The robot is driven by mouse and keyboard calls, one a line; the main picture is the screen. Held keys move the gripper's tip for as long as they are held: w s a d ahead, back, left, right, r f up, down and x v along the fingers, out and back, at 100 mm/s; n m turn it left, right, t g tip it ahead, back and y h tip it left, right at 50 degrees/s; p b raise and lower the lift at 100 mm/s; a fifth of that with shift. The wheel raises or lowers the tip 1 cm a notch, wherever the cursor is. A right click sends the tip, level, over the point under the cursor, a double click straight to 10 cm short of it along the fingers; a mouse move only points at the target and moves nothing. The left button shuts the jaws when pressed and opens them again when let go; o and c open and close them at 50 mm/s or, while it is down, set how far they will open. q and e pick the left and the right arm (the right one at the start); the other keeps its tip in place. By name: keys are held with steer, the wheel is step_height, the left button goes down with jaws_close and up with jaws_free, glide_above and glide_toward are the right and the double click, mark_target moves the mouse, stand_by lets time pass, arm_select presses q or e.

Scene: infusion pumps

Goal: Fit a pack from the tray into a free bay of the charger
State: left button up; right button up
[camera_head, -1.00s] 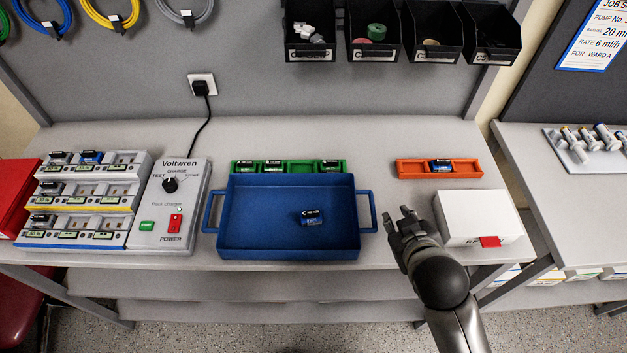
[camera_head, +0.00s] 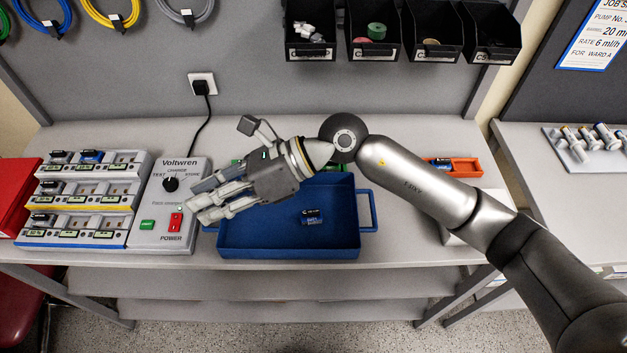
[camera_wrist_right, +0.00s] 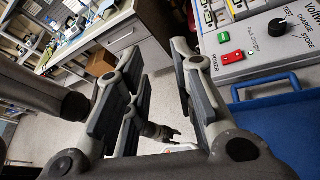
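The blue tray (camera_head: 345,240) holds one blue and black pack (camera_head: 312,217), lying right of its middle. The charger (camera_head: 128,205) stands to the left, with three tiers of bays. Packs sit in the two left bays of the back tier and in the left bay of the middle and front tiers; the other bays look empty. My right gripper (camera_head: 208,197) is above the tray's left end and the control panel (camera_head: 165,225), pointing left. Its fingers look apart and empty in the right wrist view (camera_wrist_right: 165,90). My left gripper does not show in the head view.
An orange holder (camera_head: 465,168) with a pack stands at the right, partly behind my right arm. A green holder (camera_head: 335,165) behind the tray and a white box (camera_head: 455,228) are mostly covered by it. A black cable runs from the panel to the wall socket (camera_head: 202,85).

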steer(key=w+d+f+n+t+h, duration=0.1)
steer(key=w+d+f+n+h, duration=0.1)
steer(key=w+d+f+h, duration=0.35)
steer(key=t+h, duration=0.2)
steer(key=h, duration=0.4)
glide_above(312, 211)
step_height(312, 211, down, 4)
steer(key=shift+d+f+n, duration=0.25)
steer(key=shift+f+n, duration=0.15)
steer(key=shift+f, duration=0.3)
step_height(312, 211, down, 4)
steer(key=shift+r+b, duration=0.1)
steer(key=shift+b, duration=0.85)
step_height(312, 211, down, 3)
steer(key=b, duration=0.3)
steer(key=shift+f+y+b, duration=0.25)
steer(key=shift+f+b, duration=0.2)
steer(key=shift+b, duration=0.25)
steer(key=shift+c, duration=0.5)
